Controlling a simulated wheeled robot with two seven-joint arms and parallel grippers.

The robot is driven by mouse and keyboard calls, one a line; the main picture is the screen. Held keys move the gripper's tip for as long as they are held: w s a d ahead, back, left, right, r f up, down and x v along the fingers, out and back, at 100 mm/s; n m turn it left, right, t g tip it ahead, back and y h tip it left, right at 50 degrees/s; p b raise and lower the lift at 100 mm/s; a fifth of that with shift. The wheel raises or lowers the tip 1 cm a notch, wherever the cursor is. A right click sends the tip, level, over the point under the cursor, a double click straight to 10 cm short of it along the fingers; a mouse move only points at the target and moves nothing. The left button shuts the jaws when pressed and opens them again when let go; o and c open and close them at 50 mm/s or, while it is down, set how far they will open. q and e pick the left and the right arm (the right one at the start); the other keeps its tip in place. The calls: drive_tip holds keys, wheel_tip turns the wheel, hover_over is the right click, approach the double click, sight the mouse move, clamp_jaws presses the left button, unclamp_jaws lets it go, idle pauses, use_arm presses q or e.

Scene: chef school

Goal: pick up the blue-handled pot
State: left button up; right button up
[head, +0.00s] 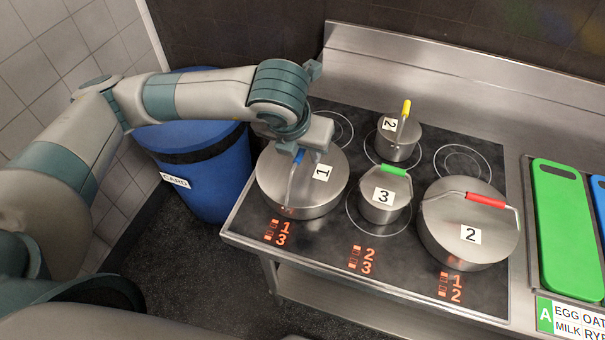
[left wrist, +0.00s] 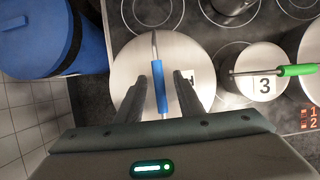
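The blue-handled pot (head: 297,195) is a wide steel pot with a lid marked 1. It stands at the left of the stove. Its blue handle (left wrist: 160,88) is on a metal bar over the lid. My left gripper (left wrist: 158,90) is above the pot, with its two fingers apart on either side of the blue handle. A gap shows between the handle and each finger. In the head view the left gripper (head: 312,148) partly hides the handle. My right gripper is not in view.
On the stove (head: 330,240) stand a green-handled pot marked 3 (head: 384,198), a yellow-handled pot marked 2 (head: 398,145) and a red-handled pot marked 2 (head: 468,230). A blue bin (head: 210,180) stands left of the stove. A green board (head: 567,225) lies at the right.

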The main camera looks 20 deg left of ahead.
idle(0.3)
use_arm(q)
clamp_jaws()
idle(1.3)
